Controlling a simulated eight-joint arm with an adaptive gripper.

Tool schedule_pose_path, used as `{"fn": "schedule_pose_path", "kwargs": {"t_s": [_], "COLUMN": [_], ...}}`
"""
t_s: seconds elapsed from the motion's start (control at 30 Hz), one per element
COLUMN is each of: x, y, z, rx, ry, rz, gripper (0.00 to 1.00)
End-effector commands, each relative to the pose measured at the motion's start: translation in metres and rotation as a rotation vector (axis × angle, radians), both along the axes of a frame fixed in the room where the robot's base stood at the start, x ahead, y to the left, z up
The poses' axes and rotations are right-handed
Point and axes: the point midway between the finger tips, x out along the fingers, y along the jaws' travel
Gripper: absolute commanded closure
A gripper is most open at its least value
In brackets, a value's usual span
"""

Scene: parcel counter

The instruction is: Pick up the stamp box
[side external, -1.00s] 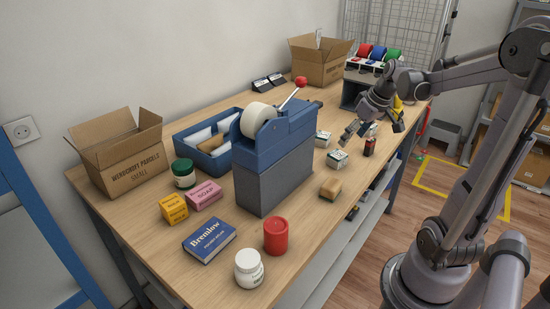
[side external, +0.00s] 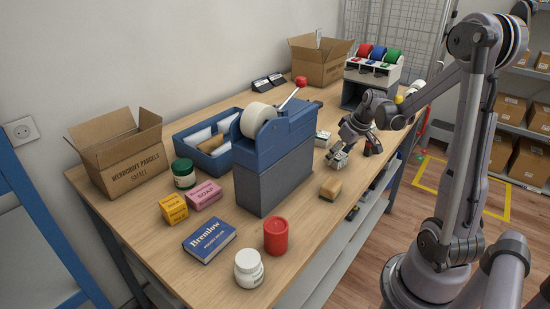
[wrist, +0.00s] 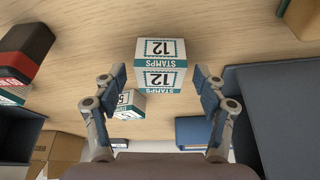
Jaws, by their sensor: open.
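A white stamp box with teal bands, marked 12 (wrist: 162,62), stands on the table in the middle of the wrist view. My gripper (wrist: 160,76) is open, with one finger on each side of this box and a gap on both sides. In the side view my gripper (side external: 338,157) is low over the table and partly hides the box. A smaller-looking stamp box marked 5 (wrist: 130,105) stands behind it, beside the left finger; it seems to be the box (side external: 323,139) by the blue dispenser in the side view.
The blue tape dispenser (side external: 275,150) stands left of my gripper. A tan block (side external: 330,188) lies in front of it. In the wrist view, a black and red item (wrist: 27,52) and another teal-banded box (wrist: 12,92) are at the left.

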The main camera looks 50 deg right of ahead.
Motion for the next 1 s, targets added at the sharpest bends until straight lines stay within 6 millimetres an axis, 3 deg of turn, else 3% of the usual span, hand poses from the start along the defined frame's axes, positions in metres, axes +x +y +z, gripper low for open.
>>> {"fn": "schedule_pose_path", "kwargs": {"t_s": [0.37, 0.6, 1.0], "x": [0.0032, 0.0031, 0.0031], "y": [-0.0005, -0.0005, -0.0005], "z": [-0.0084, -0.0082, -0.006], "rx": [0.0, 0.0, 0.0], "ry": [0.0, 0.0, 0.0], "rz": [0.0, 0.0, 0.0], "gripper": [0.28, 0.87, 0.88]}}
